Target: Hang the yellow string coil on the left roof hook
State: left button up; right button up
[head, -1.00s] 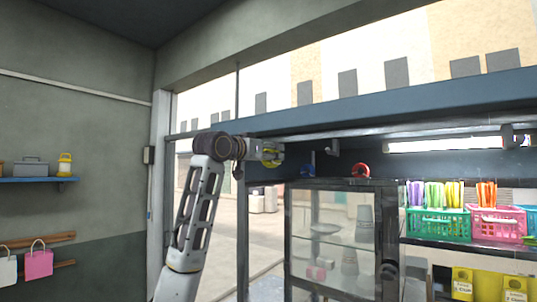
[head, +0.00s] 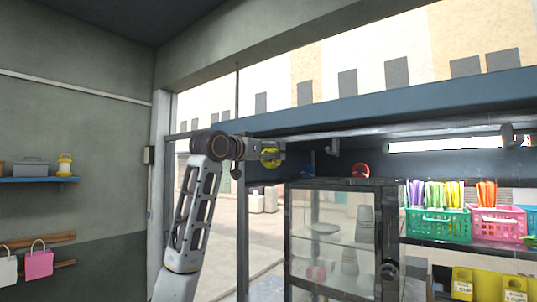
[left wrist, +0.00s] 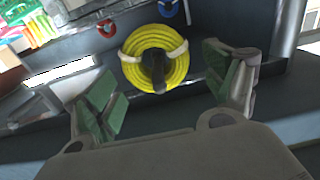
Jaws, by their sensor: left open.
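The yellow string coil (left wrist: 133,45) faces me in the left wrist view, with a dark hook-like peg (left wrist: 156,70) through its middle and pale ties on both sides. It also shows in the head view (head: 269,159), under the left part of the roof edge, partly hidden by my gripper. My left gripper (head: 277,154) is open at the coil. In the left wrist view its green-padded fingers (left wrist: 168,82) stand apart, below and to either side of the coil, without visibly gripping it. My right gripper is not in view.
A blue coil (head: 307,171) and a red coil (head: 361,170) are farther right under the roof. A glass cabinet (head: 345,184) stands below. Green (head: 437,222) and pink (head: 497,224) baskets are at the right. The blue roof beam (head: 400,107) runs just above my gripper.

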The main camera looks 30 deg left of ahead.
pick_arm(q)
jog(key=s, duration=1.1)
jog(key=shift+s+a, duration=0.15)
jog(key=shift+a, duration=0.3)
